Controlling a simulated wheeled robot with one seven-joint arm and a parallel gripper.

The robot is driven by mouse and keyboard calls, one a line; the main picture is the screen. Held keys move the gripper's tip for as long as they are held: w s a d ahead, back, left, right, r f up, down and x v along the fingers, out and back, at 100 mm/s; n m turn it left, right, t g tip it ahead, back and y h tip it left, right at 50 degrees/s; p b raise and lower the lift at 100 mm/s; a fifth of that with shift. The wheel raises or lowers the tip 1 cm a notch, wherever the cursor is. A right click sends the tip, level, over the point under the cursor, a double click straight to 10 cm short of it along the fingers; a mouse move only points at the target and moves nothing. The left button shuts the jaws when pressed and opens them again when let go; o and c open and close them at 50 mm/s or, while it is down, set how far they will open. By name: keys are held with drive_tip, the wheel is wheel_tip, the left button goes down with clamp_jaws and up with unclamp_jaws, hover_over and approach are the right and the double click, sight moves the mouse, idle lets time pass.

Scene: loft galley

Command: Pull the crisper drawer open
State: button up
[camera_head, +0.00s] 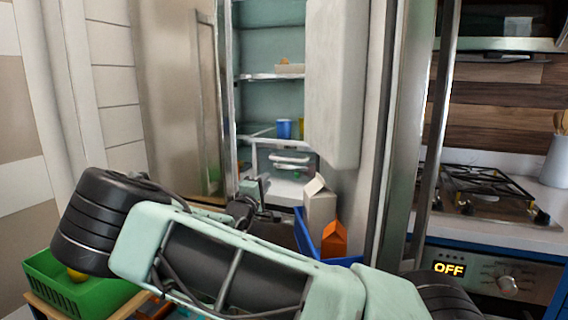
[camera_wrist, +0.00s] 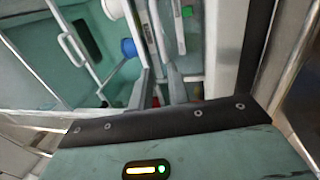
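The refrigerator stands open in the head view. The crisper drawer (camera_head: 288,170) sits low inside it, below a shelf, with a pale bar handle (camera_head: 290,158) on its front. It looks closed. My gripper (camera_head: 262,202) is in front of and below the drawer, a little to its left, and apart from the handle. Its fingers look parted, with nothing between them. In the wrist view a pale bar handle (camera_wrist: 78,48) shows at upper left, off to the side of my gripper (camera_wrist: 158,88). My arm hides the floor of the refrigerator in the head view.
A blue cup (camera_head: 284,129) stands on the shelf above the drawer. A green crate (camera_head: 62,288) is at lower left, a stove (camera_head: 480,195) at right.

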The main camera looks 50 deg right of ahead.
sight(284, 159)
drive_tip(key=p+x, duration=0.2)
drive_tip(key=x, duration=1.4)
drive_tip(key=shift+w+d+f, duration=0.1)
drive_tip(key=shift+w+f, duration=0.05)
clamp_jaws()
